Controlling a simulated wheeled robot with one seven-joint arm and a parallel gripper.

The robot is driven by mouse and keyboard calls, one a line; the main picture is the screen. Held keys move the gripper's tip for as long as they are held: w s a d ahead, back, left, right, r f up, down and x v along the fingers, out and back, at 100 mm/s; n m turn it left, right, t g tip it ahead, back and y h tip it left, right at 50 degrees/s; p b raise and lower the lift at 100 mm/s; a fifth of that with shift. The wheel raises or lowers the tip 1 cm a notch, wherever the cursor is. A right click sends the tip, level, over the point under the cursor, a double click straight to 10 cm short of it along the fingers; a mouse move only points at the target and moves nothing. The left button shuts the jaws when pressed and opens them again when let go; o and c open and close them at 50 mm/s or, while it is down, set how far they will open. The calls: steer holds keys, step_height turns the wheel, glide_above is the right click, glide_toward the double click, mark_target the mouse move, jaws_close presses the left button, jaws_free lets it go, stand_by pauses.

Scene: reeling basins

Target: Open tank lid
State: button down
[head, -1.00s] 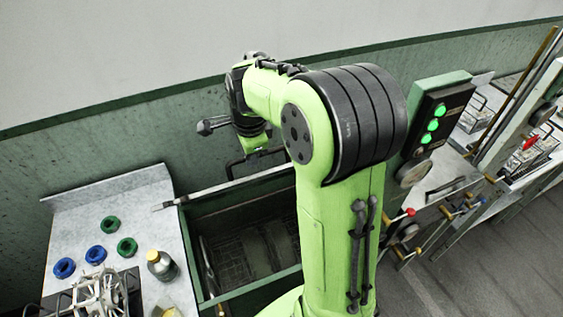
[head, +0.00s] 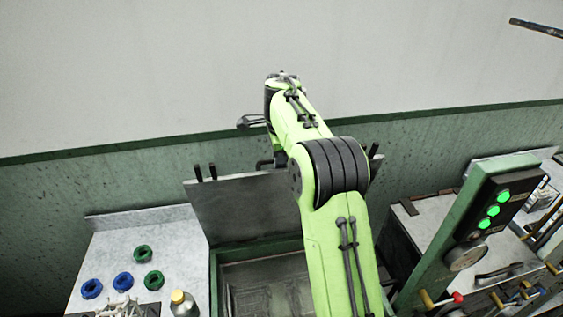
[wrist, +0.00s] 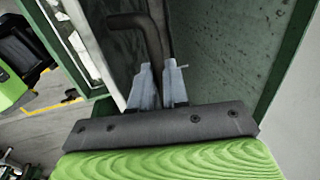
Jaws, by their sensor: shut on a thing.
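The tank lid (head: 235,210) is a grey metal panel standing raised at the back of the green-framed tank (head: 250,250). The tank's dark inside shows below it. My arm covers the lid's right middle part. My gripper (wrist: 160,72) is shut on a dark bent bar handle (wrist: 150,38) in the wrist view, with a pale finger on each side of it. A short dark piece of this handle (head: 265,163) shows at the lid's top edge in the head view. The gripper itself is hidden behind my arm there.
A pale worktop (head: 175,250) at left holds blue and green rings and a bottle (head: 183,303) with a yellow cap. A green post with a lit button panel (head: 490,208) stands at right. A speckled green wall (head: 130,175) runs behind.

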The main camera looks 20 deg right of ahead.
steer(key=shift+a+f, duration=0.1)
steer(key=shift+f, duration=0.2)
steer(key=c, duration=1.4)
jaws_free()
steer(key=shift+o, duration=1.4)
steer(key=shift+w, duration=0.25)
steer(key=shift+s+r, duration=0.1)
steer(key=shift+r, duration=0.25)
step_height(320, 180, up, 11)
steer(key=s, duration=0.2)
steer(key=shift+a, duration=0.25)
steer(key=shift+r, duration=0.1)
